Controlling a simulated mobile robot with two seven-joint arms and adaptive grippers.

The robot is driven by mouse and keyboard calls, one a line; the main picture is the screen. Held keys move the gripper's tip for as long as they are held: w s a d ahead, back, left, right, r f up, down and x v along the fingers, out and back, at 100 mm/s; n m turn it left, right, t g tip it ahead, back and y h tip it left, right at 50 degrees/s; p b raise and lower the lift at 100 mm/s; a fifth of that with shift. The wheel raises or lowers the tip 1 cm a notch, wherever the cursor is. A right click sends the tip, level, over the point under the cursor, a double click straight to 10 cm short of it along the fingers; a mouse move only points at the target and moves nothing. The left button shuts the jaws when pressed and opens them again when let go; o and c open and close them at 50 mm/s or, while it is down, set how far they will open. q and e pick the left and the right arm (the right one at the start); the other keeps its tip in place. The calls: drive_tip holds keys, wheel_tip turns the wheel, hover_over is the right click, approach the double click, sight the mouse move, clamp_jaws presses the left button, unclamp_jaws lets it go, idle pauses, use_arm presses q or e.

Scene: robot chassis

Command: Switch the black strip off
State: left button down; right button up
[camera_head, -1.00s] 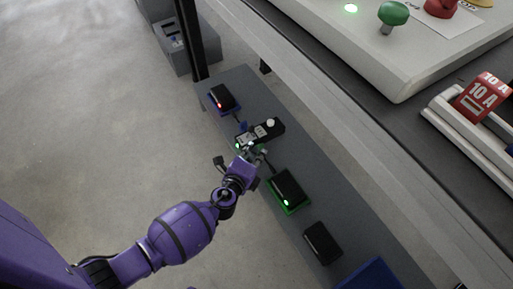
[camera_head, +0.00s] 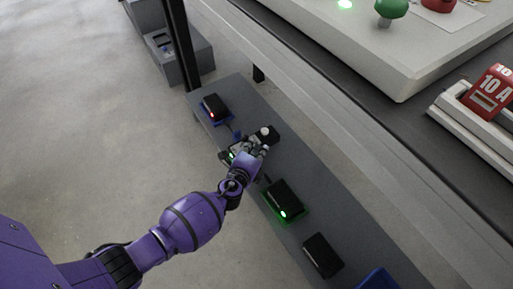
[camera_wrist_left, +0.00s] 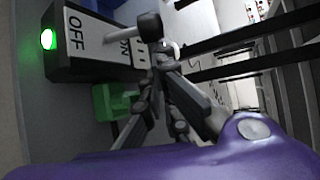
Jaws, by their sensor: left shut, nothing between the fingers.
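The black strip (camera_head: 273,131) lies on the low grey shelf, partly hidden behind my left gripper in the head view. The left wrist view shows the strip (camera_wrist_left: 92,66) close up, with a large OFF label, a partly covered ON label and a lit green lamp (camera_wrist_left: 47,39) at its end. A grey lever with a dark round knob (camera_wrist_left: 150,27) reaches across the ON label. My left gripper (camera_head: 258,148) is shut and empty. In the wrist view its fingertips (camera_wrist_left: 158,66) are beside the strip's socket end, close to the knob; contact cannot be told. My right gripper is not in view.
An unlit black box (camera_head: 322,256) lies nearer. The workbench edge (camera_head: 340,115) overhangs on the right.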

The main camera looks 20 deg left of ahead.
use_arm(q)
drive_tip(key=shift+s+r, duration=0.1)
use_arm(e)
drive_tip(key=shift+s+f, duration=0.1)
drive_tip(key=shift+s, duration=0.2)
use_arm(q)
drive_tip(key=shift+a, duration=0.1)
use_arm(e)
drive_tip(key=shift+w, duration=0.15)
